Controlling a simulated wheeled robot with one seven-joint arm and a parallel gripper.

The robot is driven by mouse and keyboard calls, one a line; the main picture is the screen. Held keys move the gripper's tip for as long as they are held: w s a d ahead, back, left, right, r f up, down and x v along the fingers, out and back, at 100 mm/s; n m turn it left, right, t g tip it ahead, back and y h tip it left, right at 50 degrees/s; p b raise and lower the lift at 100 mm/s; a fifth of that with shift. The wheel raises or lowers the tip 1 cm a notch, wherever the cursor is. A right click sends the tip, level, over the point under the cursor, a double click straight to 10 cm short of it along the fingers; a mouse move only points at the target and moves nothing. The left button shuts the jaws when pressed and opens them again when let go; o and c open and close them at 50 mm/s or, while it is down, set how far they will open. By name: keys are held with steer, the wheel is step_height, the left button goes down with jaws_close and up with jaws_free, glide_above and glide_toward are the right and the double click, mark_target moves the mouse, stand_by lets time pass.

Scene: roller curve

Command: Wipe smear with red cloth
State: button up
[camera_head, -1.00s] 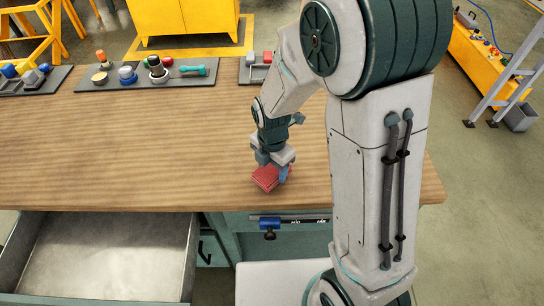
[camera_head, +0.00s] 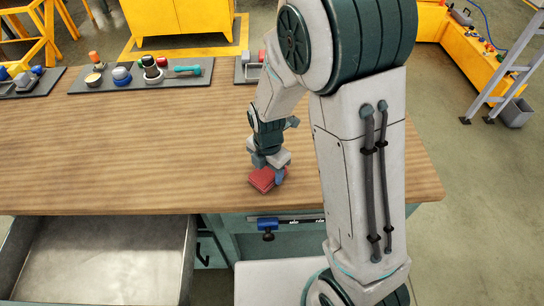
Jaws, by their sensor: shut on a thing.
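The red cloth (camera_head: 263,180) is a small folded pad near the front edge of the wooden bench top (camera_head: 130,150). My gripper (camera_head: 269,174) points down over it, with its fingers at the cloth, and is shut on it. The cloth is at or very close to the bench surface; I cannot tell whether it touches. The gripper and wrist hide part of the cloth. I cannot make out a smear on the visible wood; my arm hides part of the bench to the right.
Dark trays with small items (camera_head: 140,77) line the back of the bench. An open, empty metal drawer (camera_head: 100,262) sticks out at the front left. The bench's left and middle are clear.

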steer(key=shift+s+a, duration=0.1)
steer(key=shift+s, duration=0.2)
steer(key=r, duration=0.1)
steer(key=r+p, duration=0.1)
steer(key=r, duration=0.1)
steer(key=shift+s, duration=0.3)
steer(key=shift+w+d+r+p, duration=0.1)
steer(key=shift+d+r+p, duration=0.05)
steer(key=shift+r+p, duration=0.3)
steer(key=shift+w+d+r+p, duration=0.1)
steer(key=shift+r+p, duration=0.3)
steer(key=shift+r, duration=0.05)
steer(key=shift+r+p, duration=1.15)
steer(key=shift+r, duration=0.6)
